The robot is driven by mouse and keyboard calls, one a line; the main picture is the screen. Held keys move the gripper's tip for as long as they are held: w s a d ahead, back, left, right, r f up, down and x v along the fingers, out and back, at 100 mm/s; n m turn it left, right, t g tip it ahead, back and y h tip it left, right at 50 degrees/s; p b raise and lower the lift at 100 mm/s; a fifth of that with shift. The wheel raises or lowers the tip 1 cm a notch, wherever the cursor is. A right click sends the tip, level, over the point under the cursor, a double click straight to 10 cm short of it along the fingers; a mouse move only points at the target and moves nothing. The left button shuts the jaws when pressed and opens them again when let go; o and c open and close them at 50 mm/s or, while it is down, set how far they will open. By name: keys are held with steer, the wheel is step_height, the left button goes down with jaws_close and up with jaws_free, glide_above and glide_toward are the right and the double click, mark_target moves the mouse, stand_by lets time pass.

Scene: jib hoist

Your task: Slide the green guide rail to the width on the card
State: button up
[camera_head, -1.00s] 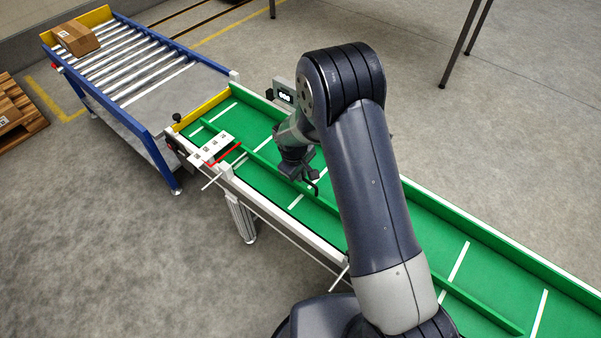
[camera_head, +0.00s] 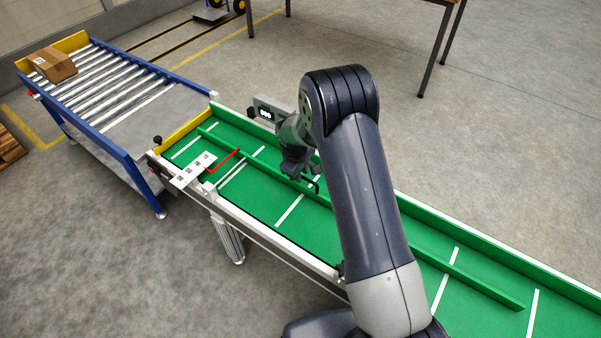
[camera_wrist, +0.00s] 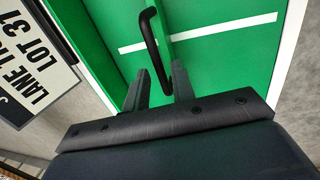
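The green guide rail (camera_head: 480,284) runs lengthwise along the green belt, between the low side walls. A bent black handle (camera_wrist: 151,40) shows in the wrist view, its lower end between the two fingers of my gripper (camera_wrist: 160,78). The fingers are apart, with gaps beside the handle, so my gripper is open around it. In the head view my gripper (camera_head: 306,178) is over the rail, partly hidden by my arm. A card (camera_wrist: 37,70) reads "LANE 11" and "LOT 31", cut off at the left edge; no width is readable on it.
A white plate with dark squares (camera_head: 193,172) and a red pointer (camera_head: 224,161) sit at the near belt edge. A roller table (camera_head: 120,85) with a carton (camera_head: 52,65) adjoins the left end.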

steer(key=shift+o, duration=0.6)
step_height(320, 180, up, 10)
steer(key=s+a, duration=0.1)
steer(key=shift+s+a+r+p, duration=0.15)
steer(key=shift+s+r+p, duration=0.1)
steer(key=shift+s+p, duration=0.1)
steer(key=f, duration=0.3)
steer(key=w+d+f, duration=0.1)
steer(key=f, duration=0.6)
steer(key=shift+w+d+f+b, duration=0.15)
steer(key=shift+w+f+b, duration=0.1)
steer(key=shift+w+b, duration=0.1)
steer(key=shift+s+a, duration=0.9)
steer(key=shift+s, duration=0.25)
steer(key=shift+s+a, duration=0.85)
steer(key=shift+s, duration=0.25)
